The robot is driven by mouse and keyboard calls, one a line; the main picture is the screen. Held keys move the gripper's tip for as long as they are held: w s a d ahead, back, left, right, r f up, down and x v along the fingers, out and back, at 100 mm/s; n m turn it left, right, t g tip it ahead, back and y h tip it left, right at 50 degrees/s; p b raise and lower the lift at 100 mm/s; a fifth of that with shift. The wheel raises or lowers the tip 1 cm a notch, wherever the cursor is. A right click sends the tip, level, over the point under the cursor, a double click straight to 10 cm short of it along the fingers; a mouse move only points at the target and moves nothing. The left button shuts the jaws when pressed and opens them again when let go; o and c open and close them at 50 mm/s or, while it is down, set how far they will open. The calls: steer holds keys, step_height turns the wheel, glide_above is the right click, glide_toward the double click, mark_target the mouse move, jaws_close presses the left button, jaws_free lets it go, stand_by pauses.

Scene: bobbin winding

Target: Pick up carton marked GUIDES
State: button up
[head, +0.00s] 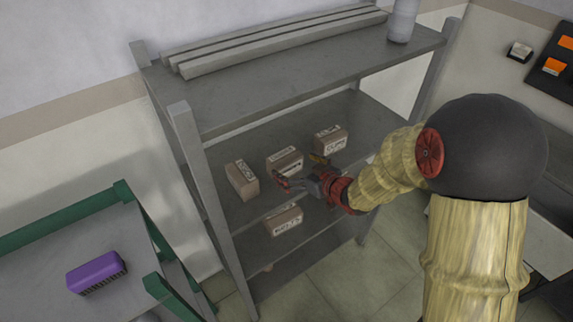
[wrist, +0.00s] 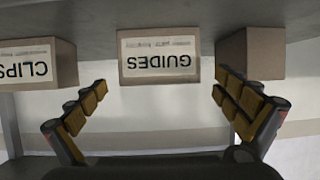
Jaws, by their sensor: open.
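The carton marked GUIDES (wrist: 159,56) is a brown box with a white label, upside down in the wrist view, centred between my fingers. In the head view it appears to be the middle carton (head: 285,158) on the middle shelf. My gripper (head: 298,170) is open in front of it, with the fingers spread to either side. In the wrist view my gripper (wrist: 160,92) holds nothing, and the fingertips look short of the carton's front face. The carton's back is hidden.
A carton marked CLIPS (wrist: 38,65) and an unlabelled-looking carton (wrist: 252,54) flank it, with narrow gaps. Another carton (head: 284,222) sits on the shelf below. The grey rack's upper shelf (head: 260,93) overhangs the cartons. A purple brush-like item (head: 96,271) lies on a table at left.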

mark_target(289, 160)
steer(key=x, duration=0.2)
steer(key=r+x, duration=0.1)
steer(key=x, duration=0.2)
steer(key=shift+w+a, duration=0.15)
steer(key=shift+w, duration=0.1)
steer(key=c, duration=0.3)
steer(key=c, duration=0.9)
